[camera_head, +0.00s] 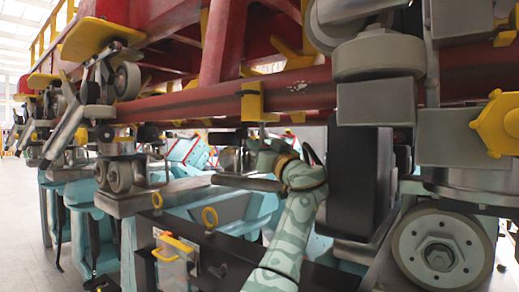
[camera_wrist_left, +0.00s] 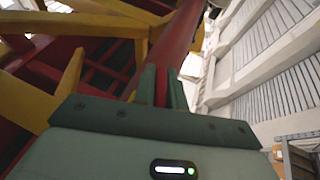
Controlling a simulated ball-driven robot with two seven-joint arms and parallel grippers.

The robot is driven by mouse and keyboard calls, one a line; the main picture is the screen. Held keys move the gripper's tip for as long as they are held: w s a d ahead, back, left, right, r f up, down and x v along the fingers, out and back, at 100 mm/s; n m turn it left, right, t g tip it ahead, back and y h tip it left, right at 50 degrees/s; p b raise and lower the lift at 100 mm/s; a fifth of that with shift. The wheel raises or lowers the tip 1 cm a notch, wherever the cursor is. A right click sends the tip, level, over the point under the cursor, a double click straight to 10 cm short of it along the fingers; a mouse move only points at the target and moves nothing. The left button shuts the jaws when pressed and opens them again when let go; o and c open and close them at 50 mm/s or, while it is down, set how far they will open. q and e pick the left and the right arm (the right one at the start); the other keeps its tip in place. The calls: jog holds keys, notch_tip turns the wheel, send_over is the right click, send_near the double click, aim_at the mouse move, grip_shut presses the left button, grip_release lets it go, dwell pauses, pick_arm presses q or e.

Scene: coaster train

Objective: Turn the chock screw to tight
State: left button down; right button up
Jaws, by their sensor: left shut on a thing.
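A yellow clamp-like block (camera_head: 252,103) sits around the long red rail of the coaster train. A thin stem, which looks like the chock screw (camera_head: 263,130), hangs below it. My left gripper (camera_head: 262,148) is right under this block at the stem's lower end, with my patterned arm rising from below. It is shut on the stem, though the grip itself is small and partly hidden. In the left wrist view the two green fingers (camera_wrist_left: 163,88) point up at the red rail, with red showing between them. The screw cannot be made out there. My right gripper is not in view.
The red rail (camera_head: 180,105) runs just above the gripper. A large grey wheel (camera_head: 441,250) and a yellow knob-like part (camera_head: 498,123) are at the right. Open floor (camera_head: 25,225) lies far left.

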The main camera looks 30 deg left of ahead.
pick_arm(q)
jog(key=n+g+p, duration=0.1)
jog(key=g, duration=0.1)
jog(key=g+y+p, duration=0.1)
jog(key=p, duration=0.1)
jog(key=shift+s+r+n+g, duration=0.1)
jog(key=shift+r+n+g, duration=0.25)
jog(key=shift+n+g, duration=0.05)
jog(key=shift+s+f+n+g+p, duration=0.1)
jog(key=shift+n+g+p, duration=0.25)
jog(key=shift+g+p, duration=0.25)
jog(key=shift+s+f+n+g+p, duration=0.1)
jog(key=shift+n+g+p, duration=0.3)
jog(key=shift+g, duration=0.2)
jog(key=shift+w+f, duration=0.1)
jog(key=c, duration=1.5)
grip_release()
jog(key=b+v, duration=0.3)
jog(key=v, duration=0.9)
jog(key=shift+a+f+b, duration=0.1)
jog(key=shift+b, duration=0.25)
jog(key=shift+f, duration=0.1)
